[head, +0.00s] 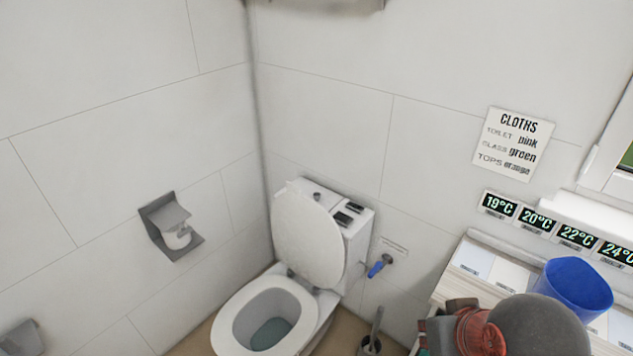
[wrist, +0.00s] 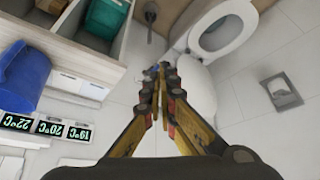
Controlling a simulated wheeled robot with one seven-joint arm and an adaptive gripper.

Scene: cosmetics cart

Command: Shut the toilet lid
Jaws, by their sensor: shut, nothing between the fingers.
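The toilet stands in the corner with its white lid (head: 308,232) raised, leaning back toward the cistern (head: 352,222). The seat (head: 232,318) is down around the open bowl. In the wrist view the seat (wrist: 205,48) is at the top and the lid (wrist: 198,90) lies just right of my fingers, partly hidden by them. My gripper (wrist: 166,68) is shut and empty, its fingertips together. I cannot tell the gap between the fingertips and the lid; no contact is clear. In the head view my arm is at the bottom right, and the fingertips are not clearly visible.
A counter (head: 441,296) with a blue cup (head: 573,287) and temperature labels (head: 537,219) stands right of the toilet. A blue-handled valve (head: 380,266) is on the wall beside the cistern, with a toilet brush (head: 374,330) below. A paper holder (head: 172,225) is on the left wall.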

